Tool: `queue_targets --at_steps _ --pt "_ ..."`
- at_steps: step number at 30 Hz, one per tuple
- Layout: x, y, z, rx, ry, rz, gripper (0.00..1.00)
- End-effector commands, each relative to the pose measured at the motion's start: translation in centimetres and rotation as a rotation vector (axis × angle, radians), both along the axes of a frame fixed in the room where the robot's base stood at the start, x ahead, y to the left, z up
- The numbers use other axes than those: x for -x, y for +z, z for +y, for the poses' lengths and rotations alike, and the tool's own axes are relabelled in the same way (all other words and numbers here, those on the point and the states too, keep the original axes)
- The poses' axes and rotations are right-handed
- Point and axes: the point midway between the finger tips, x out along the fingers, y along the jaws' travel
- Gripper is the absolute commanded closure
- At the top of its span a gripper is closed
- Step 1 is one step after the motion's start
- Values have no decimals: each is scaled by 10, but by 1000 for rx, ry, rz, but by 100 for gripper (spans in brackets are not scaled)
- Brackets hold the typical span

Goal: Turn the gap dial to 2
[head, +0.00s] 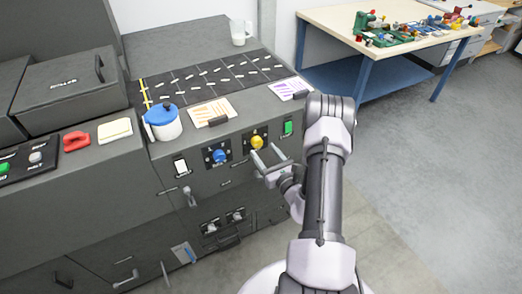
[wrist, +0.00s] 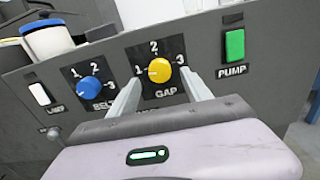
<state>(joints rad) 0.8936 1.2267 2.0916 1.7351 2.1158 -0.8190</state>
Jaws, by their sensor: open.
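The yellow gap dial (wrist: 159,70) sits on a black plate marked 1, 2 and 3, with the word GAP below it. A pale mark on the dial's left side seems to point toward 1. The dial also shows in the head view (head: 257,142) on the machine's front panel. My gripper (wrist: 162,84) is open. Its two fingers reach toward the panel, one to each side of the dial's lower part in the wrist view. In the head view my gripper (head: 265,155) is just in front of and below the dial. No contact is visible.
The blue BELT dial (wrist: 90,86) is left of the gap dial, and the green PUMP button (wrist: 235,45) is right. A white switch (wrist: 41,94) is farther left. A blue-lidded pot (head: 163,124) and a card (head: 214,111) lie on the ledge above. Open floor lies right.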

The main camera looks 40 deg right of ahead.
Motion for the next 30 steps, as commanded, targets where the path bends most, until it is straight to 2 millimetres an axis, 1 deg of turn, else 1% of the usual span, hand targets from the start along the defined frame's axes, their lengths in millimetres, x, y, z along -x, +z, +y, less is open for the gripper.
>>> queue_targets --at_steps 1,3,6,14,18,20,21,23,30 --pt "-9 -1 -1 4 3 0 43" --pt "-18 -1 -3 3 3 1 43" --pt "-25 0 -6 1 1 0 43" --pt "-26 0 -6 0 0 1 43" --pt "-26 0 -6 0 0 1 70" --pt "-26 0 -6 0 0 1 82" --pt "-26 0 -6 0 0 1 90" --pt "-26 0 -6 0 1 1 100" --pt "-26 0 -6 -20 1 -3 100"
